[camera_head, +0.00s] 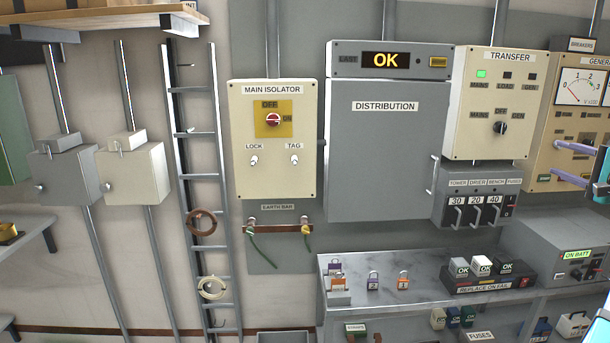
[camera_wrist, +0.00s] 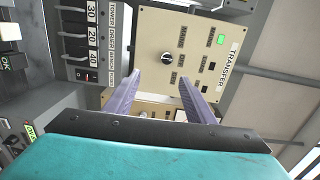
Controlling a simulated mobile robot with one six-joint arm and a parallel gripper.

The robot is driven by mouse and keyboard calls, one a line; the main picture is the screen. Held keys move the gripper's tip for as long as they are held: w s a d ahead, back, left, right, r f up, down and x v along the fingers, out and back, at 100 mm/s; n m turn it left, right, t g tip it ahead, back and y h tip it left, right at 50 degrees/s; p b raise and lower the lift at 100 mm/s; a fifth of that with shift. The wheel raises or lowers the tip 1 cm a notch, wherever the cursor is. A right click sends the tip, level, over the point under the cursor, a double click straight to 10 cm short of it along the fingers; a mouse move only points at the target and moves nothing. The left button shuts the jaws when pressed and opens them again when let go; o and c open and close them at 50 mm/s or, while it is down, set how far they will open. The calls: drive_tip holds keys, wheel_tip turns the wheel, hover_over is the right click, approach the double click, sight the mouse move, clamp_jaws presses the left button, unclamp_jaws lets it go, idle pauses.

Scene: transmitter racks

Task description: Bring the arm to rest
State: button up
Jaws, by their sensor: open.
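My gripper (camera_head: 555,158) reaches in from the right edge of the head view, in front of the generator panel (camera_head: 545,118). Its two pale purple fingers are apart, with nothing between them. In the wrist view the open fingers (camera_wrist: 160,77) point toward the cream transfer panel (camera_wrist: 193,22), which appears turned on its side. The panel's black knob (camera_wrist: 167,59) lies beyond the fingertips. I cannot tell the exact gap between the fingers and the panels. My teal wrist part fills the bottom of the wrist view. Most of my arm is outside the head view.
The grey distribution cabinet (camera_head: 385,150) and the main isolator (camera_head: 272,180) hang on the wall. Below are a fuse block (camera_head: 475,207), a bench (camera_head: 410,312) with padlocks, and a grey box (camera_head: 565,240) at right. A ladder (camera_head: 205,120) stands at left.

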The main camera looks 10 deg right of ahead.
drive_tip(key=w+a+f+n+g+y, duration=0.15)
drive_tip(key=w+a+f, duration=0.25)
drive_tip(key=a+f, duration=0.4)
drive_tip(key=w+a+f+n+g+y, duration=0.15)
drive_tip(key=w+a+f, duration=0.35)
drive_tip(key=f, duration=0.6)
drive_tip(key=w+a+f+n+g, duration=0.2)
drive_tip(key=w+a+f, duration=0.1)
drive_tip(key=a+f, duration=0.55)
drive_tip(key=s+a+f+n+g, duration=0.2)
drive_tip(key=a+f+n+g, duration=0.15)
drive_tip(key=a+f, duration=0.9)
drive_tip(key=s+a+f+n+g, duration=0.2)
drive_tip(key=a+f+n+g, duration=0.15)
drive_tip(key=a+f, duration=0.9)
drive_tip(key=s+a+f+n+g+h, duration=0.2)
drive_tip(key=s+a+f+n+g, duration=0.45)
drive_tip(key=s+a+f, duration=0.95)
drive_tip(key=s+d+f+g, duration=0.1)
drive_tip(key=s+f+g, duration=0.1)
drive_tip(key=s+f, duration=0.7)
drive_tip(key=s+d+f+g, duration=0.1)
drive_tip(key=s+f+g, duration=0.2)
drive_tip(key=s+f, duration=0.6)
drive_tip(key=s, duration=0.8)
drive_tip(key=shift+s+d+f+h, duration=0.15)
drive_tip(key=shift+s+f+h, duration=0.05)
drive_tip(key=shift+s+h, duration=0.1)
drive_tip(key=shift+w, duration=0.1)
